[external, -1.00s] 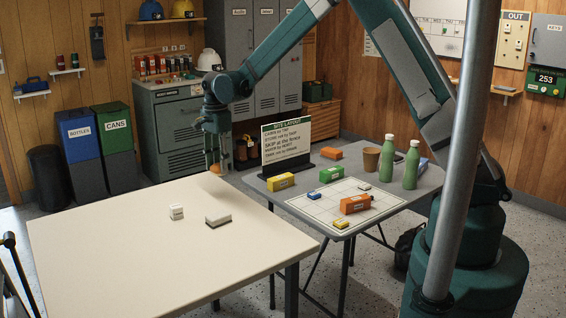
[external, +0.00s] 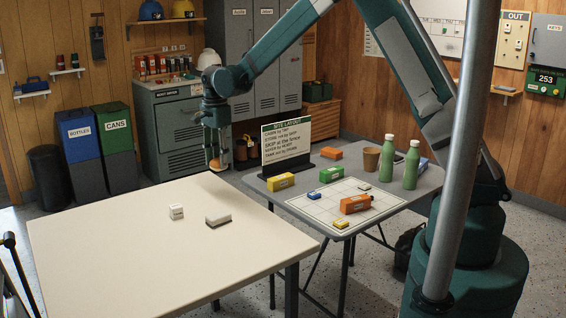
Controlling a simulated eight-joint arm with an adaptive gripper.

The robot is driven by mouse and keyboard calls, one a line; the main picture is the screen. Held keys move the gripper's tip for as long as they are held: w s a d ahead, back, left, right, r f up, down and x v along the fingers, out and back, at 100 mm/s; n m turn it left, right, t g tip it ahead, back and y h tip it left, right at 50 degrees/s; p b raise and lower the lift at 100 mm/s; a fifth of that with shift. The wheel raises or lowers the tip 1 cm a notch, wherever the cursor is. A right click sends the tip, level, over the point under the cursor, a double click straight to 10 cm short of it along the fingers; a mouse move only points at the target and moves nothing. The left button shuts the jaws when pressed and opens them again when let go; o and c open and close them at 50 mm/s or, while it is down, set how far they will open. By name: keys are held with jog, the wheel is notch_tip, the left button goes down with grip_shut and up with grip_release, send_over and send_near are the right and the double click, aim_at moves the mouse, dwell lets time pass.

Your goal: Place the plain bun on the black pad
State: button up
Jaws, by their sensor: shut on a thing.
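My gripper (external: 215,155) points down over the far right corner of the cream table. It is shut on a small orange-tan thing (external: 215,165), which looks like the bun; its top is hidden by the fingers. The bun looks to be at or just above the table's far corner, and I cannot tell if it touches.
The grey table (external: 270,190) to the right holds a sign (external: 286,142), two green bottles (external: 388,155), a brown cup (external: 371,158), and several coloured blocks around a white grid sheet (external: 315,208). Most of the cream table is clear.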

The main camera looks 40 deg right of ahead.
aim_at(218, 159)
notch_tip(218, 159, up, 18)
jog(key=w+d+m, duration=0.2)
jog(key=d+m, duration=0.7)
jog(key=d, duration=3.3)
jog(key=s+d+m, duration=0.3)
jog(key=s+d, duration=0.4)
jog(key=d, duration=0.7)
jog(key=s+d+m, duration=0.4)
jog(key=s+d, duration=0.2)
jog(key=d, duration=0.7)
jog(key=s+d+m, duration=0.3)
jog(key=s+d, duration=0.4)
jog(key=d, duration=0.7)
notch_tip(218, 159, down, 18)
jog(key=shift+r+p, duration=0.25)
jog(key=shift+p, duration=0.05)
jog(key=shift+f+b, duration=0.55)
jog(key=shift+f, duration=2.6)
